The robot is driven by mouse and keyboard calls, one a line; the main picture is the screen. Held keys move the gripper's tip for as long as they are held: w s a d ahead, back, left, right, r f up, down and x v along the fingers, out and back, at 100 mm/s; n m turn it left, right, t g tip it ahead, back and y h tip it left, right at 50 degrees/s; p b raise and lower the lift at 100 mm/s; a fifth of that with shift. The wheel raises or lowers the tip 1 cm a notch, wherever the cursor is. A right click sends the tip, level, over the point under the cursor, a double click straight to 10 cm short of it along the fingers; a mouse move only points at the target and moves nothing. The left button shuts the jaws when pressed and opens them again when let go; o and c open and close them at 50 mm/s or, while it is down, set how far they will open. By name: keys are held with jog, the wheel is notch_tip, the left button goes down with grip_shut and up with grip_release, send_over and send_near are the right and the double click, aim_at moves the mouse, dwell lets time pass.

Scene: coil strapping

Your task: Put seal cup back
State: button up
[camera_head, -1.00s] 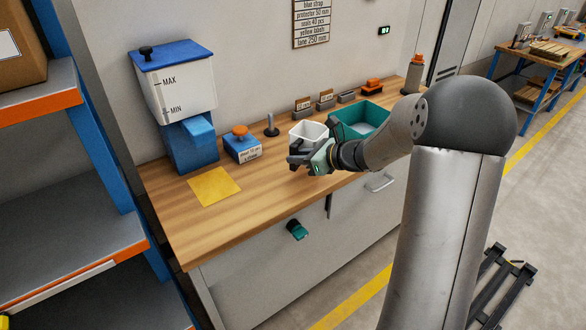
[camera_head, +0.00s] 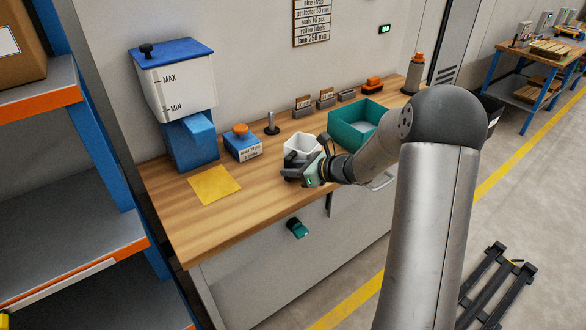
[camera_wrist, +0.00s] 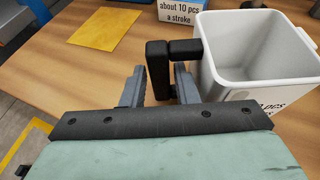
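The seal cup, a white square cup (camera_head: 302,146) with a black handle, is over the middle of the bench. In the wrist view the cup (camera_wrist: 235,75) is upright and looks empty inside. My gripper (camera_head: 293,172) is at its handle on the near side. I cannot tell whether the cup's base touches the bench.
A blue and white dispenser (camera_head: 178,85) marked MAX and MIN stands at the left. A teal bin (camera_head: 350,137) stands right of the cup. The front left bench is clear.

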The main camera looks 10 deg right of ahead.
jog(key=shift+o, duration=0.6)
jog(key=shift+r, duration=0.15)
jog(key=shift+d+r, duration=0.1)
jog(key=shift+r, duration=0.1)
jog(key=v, duration=1.2)
jog(key=s+a+n+g+h, duration=0.3)
jog(key=s+a+n+g, duration=0.5)
jog(key=s+a+n, duration=0.65)
jog(key=s+d+f+n+h, duration=0.1)
jog(key=s+d+n+h, duration=0.1)
jog(key=s+n, duration=0.4)
jog(key=s+d+f+n+g+h, duration=0.1)
jog(key=s+d+n+h, duration=0.1)
jog(key=s+n+h, duration=0.2)
jog(key=s+n, duration=0.2)
jog(key=s, duration=0.2)
jog(key=shift+s+d+n, duration=0.35)
jog(key=shift+s+d, duration=0.05)
